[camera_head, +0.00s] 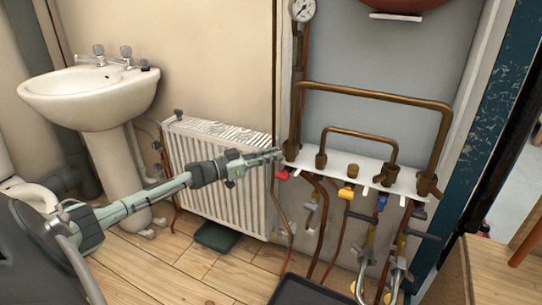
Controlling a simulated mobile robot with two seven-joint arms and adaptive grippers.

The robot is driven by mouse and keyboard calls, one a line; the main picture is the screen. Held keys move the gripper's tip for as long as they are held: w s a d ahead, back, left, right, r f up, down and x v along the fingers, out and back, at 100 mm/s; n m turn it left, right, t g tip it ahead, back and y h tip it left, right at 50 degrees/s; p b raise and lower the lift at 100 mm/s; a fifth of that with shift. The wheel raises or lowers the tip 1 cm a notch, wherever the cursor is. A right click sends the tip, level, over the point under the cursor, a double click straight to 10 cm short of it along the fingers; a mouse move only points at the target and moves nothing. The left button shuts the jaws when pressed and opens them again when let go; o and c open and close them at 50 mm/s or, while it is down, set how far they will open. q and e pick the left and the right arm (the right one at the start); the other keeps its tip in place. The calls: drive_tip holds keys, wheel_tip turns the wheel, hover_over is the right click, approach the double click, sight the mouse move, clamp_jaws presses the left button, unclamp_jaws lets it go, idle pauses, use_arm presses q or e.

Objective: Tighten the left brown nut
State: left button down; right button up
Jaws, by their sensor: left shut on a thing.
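The left brown nut (291,150) is at the left end of the white manifold plate (342,168), at the foot of the tall brown pipe. Other brown nuts sit along the same plate, one at its right end (427,184). My left gripper (278,155) reaches in from the left, in front of the radiator, with its fingertips at the left brown nut. It is shut on that nut, and its fingers partly hide the nut's left side. My right gripper is not in view.
A white radiator (215,180) stands behind my left arm, and a white sink (90,97) is at the upper left. Coloured valve handles, including a red one (283,175), and several pipes hang below the plate. A wooden surface (500,270) is at the lower right.

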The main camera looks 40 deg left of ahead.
use_arm(q)
drive_tip(key=c, duration=1.5)
unclamp_jaws()
drive_tip(key=shift+w, duration=0.1)
drive_tip(key=shift+c, duration=0.2)
drive_tip(key=v, duration=1.2)
drive_tip(key=shift+f, duration=0.1)
